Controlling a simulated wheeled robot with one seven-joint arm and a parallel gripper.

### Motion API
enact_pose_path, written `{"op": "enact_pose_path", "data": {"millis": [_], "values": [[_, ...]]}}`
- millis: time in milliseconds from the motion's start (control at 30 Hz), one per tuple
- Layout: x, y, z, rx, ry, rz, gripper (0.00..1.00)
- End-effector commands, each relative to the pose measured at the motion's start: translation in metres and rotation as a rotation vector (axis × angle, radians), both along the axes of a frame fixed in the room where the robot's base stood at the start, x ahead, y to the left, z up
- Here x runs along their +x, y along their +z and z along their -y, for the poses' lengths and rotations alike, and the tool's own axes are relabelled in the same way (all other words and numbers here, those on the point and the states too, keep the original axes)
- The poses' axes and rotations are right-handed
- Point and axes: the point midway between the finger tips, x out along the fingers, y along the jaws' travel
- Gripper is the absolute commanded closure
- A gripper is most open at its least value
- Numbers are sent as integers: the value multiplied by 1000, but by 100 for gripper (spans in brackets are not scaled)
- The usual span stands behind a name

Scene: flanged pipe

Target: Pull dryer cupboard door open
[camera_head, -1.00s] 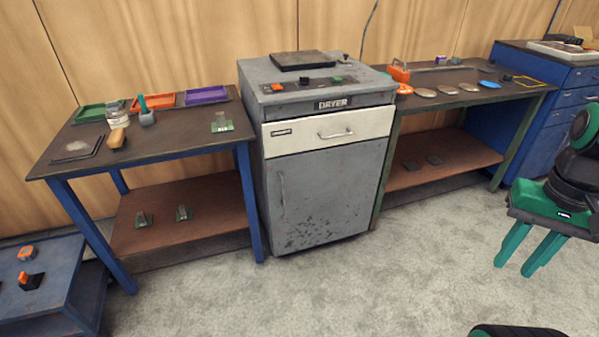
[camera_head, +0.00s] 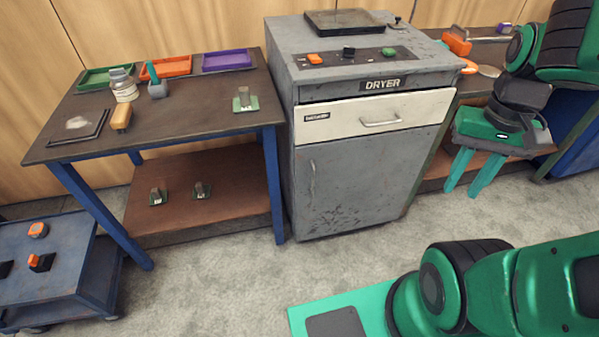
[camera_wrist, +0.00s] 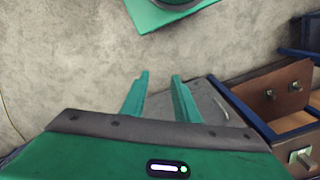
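The grey dryer (camera_head: 372,90) stands between two workbenches in the head view. Its lower cupboard door (camera_head: 355,180) is shut, with a slim vertical handle (camera_head: 312,181) near the door's left edge. Above the door is a cream drawer front (camera_head: 350,118) with a horizontal handle, also shut. My gripper (camera_head: 462,191) is to the right of the dryer in the picture, fingers pointing down, apart from the door handle. Its two green fingers are spread with nothing between them, as the wrist view (camera_wrist: 159,77) also shows. Part of the dryer's grey surface (camera_wrist: 205,100) appears behind the right finger there.
The left bench (camera_head: 185,118) holds coloured trays, a jar and small parts; its lower shelf (camera_head: 230,205) holds two small pieces. A low blue cart (camera_head: 75,285) stands at lower left. The right bench is partly hidden by my arm. Floor (camera_head: 240,290) before the dryer is clear.

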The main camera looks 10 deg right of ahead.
Motion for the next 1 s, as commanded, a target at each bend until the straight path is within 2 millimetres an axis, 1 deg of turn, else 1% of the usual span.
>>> {"op": "enact_pose_path", "data": {"millis": [300, 367, 400, 467, 567, 667, 700, 767, 800, 867, 900, 967, 1000], "values": [[0, 0, 0, 0, 0, 0, 72], [-8, 4, 0, 0, 5, 12, 72], [-7, 4, 0, -3, 10, 16, 72], [1, 1, 1, -8, 26, 21, 72], [28, -7, -1, -21, 76, 34, 72], [65, -20, -3, -37, 147, 60, 72], [82, -27, -5, -45, 177, 73, 72], [107, -38, -9, -55, 224, 93, 72], [123, -45, -13, -60, 253, 107, 72], [147, -57, -19, -67, 296, 130, 72], [163, -66, -24, -72, 325, 144, 72], [185, -80, -33, -77, 369, 165, 72], [200, -89, -40, -79, 398, 181, 72]]}}
